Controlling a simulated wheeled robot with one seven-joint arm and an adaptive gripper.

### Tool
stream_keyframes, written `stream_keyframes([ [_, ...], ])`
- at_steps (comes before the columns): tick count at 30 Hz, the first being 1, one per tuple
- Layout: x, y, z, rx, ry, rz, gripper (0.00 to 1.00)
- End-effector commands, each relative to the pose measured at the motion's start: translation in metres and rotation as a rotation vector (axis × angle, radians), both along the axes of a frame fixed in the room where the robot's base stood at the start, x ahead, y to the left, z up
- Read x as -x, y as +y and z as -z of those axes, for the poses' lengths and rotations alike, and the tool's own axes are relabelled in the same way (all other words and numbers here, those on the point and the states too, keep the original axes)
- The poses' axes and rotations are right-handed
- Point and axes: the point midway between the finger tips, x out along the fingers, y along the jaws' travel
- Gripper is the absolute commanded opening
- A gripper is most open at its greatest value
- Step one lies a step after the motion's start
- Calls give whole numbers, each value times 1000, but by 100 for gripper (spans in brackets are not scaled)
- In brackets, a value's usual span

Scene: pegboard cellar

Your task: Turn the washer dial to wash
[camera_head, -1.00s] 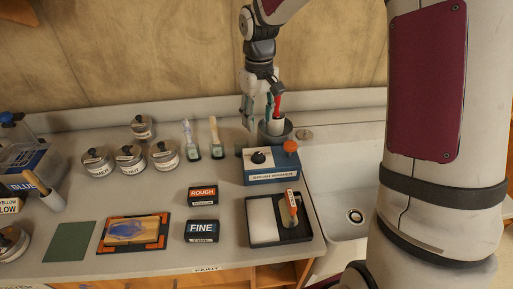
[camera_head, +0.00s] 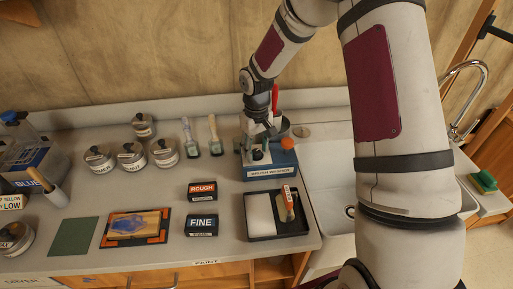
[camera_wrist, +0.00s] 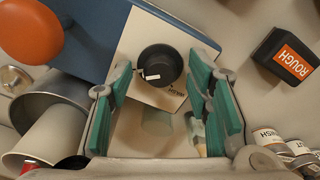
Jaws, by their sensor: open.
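The brush washer (camera_head: 270,172) is a blue box with a pale top at the back right of the counter, beside the sink. Its black round dial (camera_wrist: 160,65) shows in the wrist view, with a white mark near its lower left. In the head view my gripper (camera_head: 257,150) is over the washer and partly hides the dial.
An orange knob (camera_head: 287,143) stands on the washer. A grey pot (camera_wrist: 48,105) is close to the gripper. Two brushes (camera_head: 214,138) stand to the left. A black tray (camera_head: 285,230) is in front, and the sink (camera_head: 330,190) is to the right.

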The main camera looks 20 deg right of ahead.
Motion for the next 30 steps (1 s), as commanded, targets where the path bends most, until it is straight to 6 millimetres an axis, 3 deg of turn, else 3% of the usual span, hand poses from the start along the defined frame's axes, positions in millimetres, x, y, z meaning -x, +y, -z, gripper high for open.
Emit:
stream_keyframes([
  [4,0,0,0,0,0,0,45],
  [10,0,0,0,0,0,-1,2],
  [11,0,0,0,0,0,-1,0],
  [22,0,0,0,0,0,-43,0],
  [30,0,1,0,0,0,-210,0],
])
